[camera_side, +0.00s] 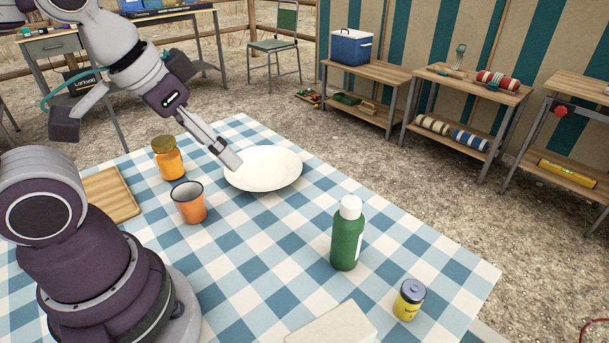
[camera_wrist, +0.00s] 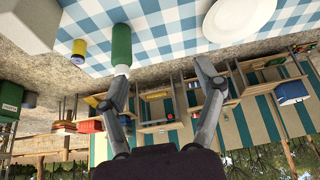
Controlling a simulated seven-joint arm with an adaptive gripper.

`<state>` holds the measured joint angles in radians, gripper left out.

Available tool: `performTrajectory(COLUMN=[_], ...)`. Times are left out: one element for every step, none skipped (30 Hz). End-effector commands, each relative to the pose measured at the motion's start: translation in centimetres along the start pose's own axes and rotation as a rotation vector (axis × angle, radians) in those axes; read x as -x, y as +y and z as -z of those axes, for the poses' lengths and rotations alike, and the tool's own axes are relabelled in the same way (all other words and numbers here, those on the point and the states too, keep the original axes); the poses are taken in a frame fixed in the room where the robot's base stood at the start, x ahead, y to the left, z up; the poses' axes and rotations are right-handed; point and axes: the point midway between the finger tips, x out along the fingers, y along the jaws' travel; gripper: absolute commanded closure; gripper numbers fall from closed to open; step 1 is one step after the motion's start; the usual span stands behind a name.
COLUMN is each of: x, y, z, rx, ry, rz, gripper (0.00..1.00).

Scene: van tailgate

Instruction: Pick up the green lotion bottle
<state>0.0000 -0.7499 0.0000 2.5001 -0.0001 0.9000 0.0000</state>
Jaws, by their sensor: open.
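The green lotion bottle (camera_side: 347,236) with a white cap stands upright on the blue and white checked tablecloth (camera_side: 290,228), right of the middle in the side view. In the wrist view the bottle (camera_wrist: 121,46) appears upside down at the upper left, beyond the left finger. My gripper (camera_side: 229,156) is over the white plate in the side view, well to the left of the bottle and apart from it. In the wrist view my gripper (camera_wrist: 166,75) has its fingers spread, with nothing between them.
A white plate (camera_side: 263,169) lies behind the bottle. An orange cup (camera_side: 189,203), an amber jar (camera_side: 168,158) and a wooden tray (camera_side: 112,194) stand at left. Cloth around the bottle's left side is clear.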

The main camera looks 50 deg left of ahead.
Motion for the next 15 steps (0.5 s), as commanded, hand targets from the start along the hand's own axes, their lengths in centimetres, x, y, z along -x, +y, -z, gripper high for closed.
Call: performTrajectory(x=[0.0, 0.0, 0.0, 0.0, 0.0, 0.0, 0.0, 0.0, 0.0, 0.0, 0.0, 0.1, 0.1, 0.0, -0.2], y=[0.0, 0.0, 0.0, 0.0, 0.0, 0.0, 0.0, 0.0, 0.0, 0.0, 0.1, 0.2, 0.3, 0.5, 0.8], z=[0.0, 0.0, 0.0, 0.0, 0.0, 0.0, 0.0, 0.0, 0.0, 0.1, 0.3, 0.8, 1.3, 1.9, 3.1], rx=[0.000, 0.000, 0.000, 0.000, 0.000, 0.000, 0.000, 0.000, 0.001, 0.008, 0.026, 0.075, 0.131, 0.205, 0.327], ry=[0.000, 0.000, 0.000, 0.000, 0.000, 0.000, 0.000, 0.000, 0.000, -0.002, -0.007, -0.023, -0.040, -0.062, -0.096], rz=[0.000, 0.000, 0.000, 0.000, 0.000, 0.000, 0.000, 0.000, 0.000, 0.000, 0.000, 0.000, 0.002, 0.006, 0.016], gripper=[0.21, 0.21, 0.21, 0.21, 0.21, 0.21, 0.21, 0.21, 0.21, 0.21, 0.21, 0.21, 0.21, 0.21, 0.21])
